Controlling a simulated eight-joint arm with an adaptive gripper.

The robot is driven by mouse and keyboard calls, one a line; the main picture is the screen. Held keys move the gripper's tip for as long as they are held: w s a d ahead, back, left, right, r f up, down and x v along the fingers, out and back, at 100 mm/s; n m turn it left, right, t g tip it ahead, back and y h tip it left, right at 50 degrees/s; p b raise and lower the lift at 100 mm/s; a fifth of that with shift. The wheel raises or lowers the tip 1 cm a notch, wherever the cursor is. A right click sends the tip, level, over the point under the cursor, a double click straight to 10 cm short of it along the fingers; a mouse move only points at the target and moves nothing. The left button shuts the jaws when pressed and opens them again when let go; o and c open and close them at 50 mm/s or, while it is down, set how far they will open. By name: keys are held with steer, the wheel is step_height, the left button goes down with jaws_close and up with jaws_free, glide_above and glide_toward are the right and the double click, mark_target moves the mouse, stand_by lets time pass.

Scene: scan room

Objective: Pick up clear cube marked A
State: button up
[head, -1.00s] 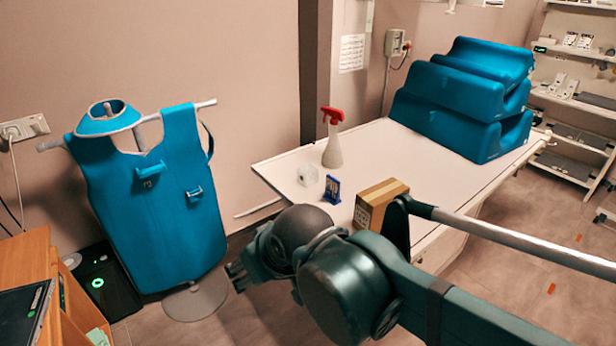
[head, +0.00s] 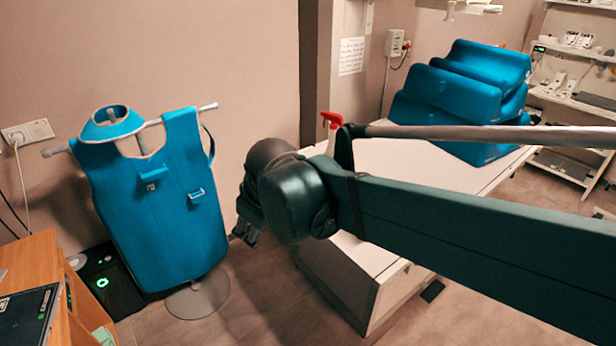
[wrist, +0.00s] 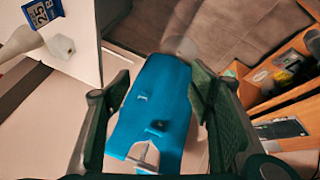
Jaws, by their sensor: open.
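The clear cube (wrist: 62,46) stands on the white table (wrist: 84,20) near its edge, at the upper left in the wrist view. Its letter is too small to read. In the head view my arm hides it. My gripper (head: 247,236) is open and empty, beyond the left end of the table in the head view. In the wrist view the fingers of my gripper (wrist: 160,74) are spread apart, with the cube outside them to the left.
A spray bottle (wrist: 22,44) and a blue marked piece (wrist: 42,10) stand near the cube. A blue apron (head: 160,200) hangs on a stand left of my gripper. A wooden desk (head: 30,265) is at far left. Blue cushions (head: 460,95) are stacked on the table's far end.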

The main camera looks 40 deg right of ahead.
steer(key=w+d+r+n+g+h+p, duration=0.25)
steer(key=w+d+n+p, duration=0.45)
steer(key=w+d, duration=0.75)
steer(key=w+d+f+n+g+p, duration=0.1)
steer(key=w+d+f+n+p, duration=0.1)
steer(key=d, duration=0.3)
steer(key=w+d+f+n+g+p, duration=0.1)
steer(key=w+d+f+n+p, duration=0.1)
steer(key=d, duration=0.4)
steer(key=w+d+f+n+g+p, duration=0.1)
steer(key=w+d+f+n+p, duration=0.2)
steer(key=w+d+f, duration=0.2)
steer(key=shift+w+d+h, duration=0.3)
steer(key=shift+w+h, duration=0.05)
steer(key=shift+w, duration=0.05)
steer(key=shift+x, duration=1.3)
